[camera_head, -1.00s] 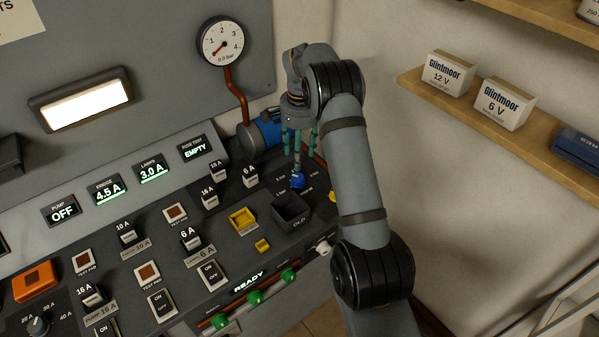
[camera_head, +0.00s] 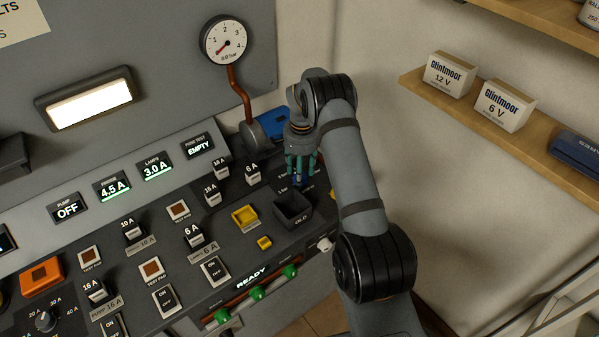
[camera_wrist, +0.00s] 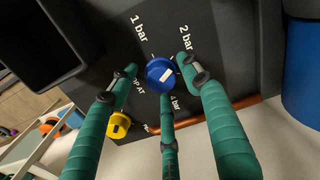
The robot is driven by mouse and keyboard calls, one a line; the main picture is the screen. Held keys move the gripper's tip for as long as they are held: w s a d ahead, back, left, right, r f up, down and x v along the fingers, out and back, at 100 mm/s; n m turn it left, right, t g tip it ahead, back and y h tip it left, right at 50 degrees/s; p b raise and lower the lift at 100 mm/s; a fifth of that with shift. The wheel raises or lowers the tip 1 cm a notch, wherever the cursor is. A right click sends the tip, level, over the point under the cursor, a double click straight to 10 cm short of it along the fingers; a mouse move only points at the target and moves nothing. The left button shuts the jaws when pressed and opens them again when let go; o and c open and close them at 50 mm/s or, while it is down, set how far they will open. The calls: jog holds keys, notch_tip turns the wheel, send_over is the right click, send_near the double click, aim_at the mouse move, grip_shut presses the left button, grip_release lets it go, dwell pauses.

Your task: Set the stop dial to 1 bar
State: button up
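The stop dial is a round blue knob with a short white mark; it shows in the wrist view (camera_wrist: 158,70) and partly in the head view (camera_head: 298,180). Labels "1 bar" (camera_wrist: 139,28) and "2 bar" (camera_wrist: 185,37) are above it in the wrist view. A third "bar" label is partly hidden by a finger. I cannot tell which label the mark points to. My gripper (camera_head: 299,172) has its green fingers spread around the dial, also in the wrist view (camera_wrist: 160,80). Gaps show between the fingertips and the dial; contact is not clear.
A yellow knob (camera_wrist: 118,125) is close to the left finger in the wrist view. A black bin (camera_head: 291,222) stands beside the dial. A blue pump-like body (camera_head: 273,124) is behind my gripper. The gauge (camera_head: 225,43) reads 0.0 bar.

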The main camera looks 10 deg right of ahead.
jog(key=shift+c, duration=1.3)
jog(key=c, duration=0.7)
jog(key=shift+c, duration=0.5)
jog(key=shift+f+n+b, duration=0.15)
jog(key=shift+n+b, duration=0.65)
jog(key=shift+n, duration=0.3)
jog(key=n+b, duration=0.1)
jog(key=n, duration=0.2)
jog(key=shift+n, duration=0.3)
jog(key=n, duration=0.6)
jog(key=shift+s+b, duration=0.1)
jog(key=shift+b, duration=0.3)
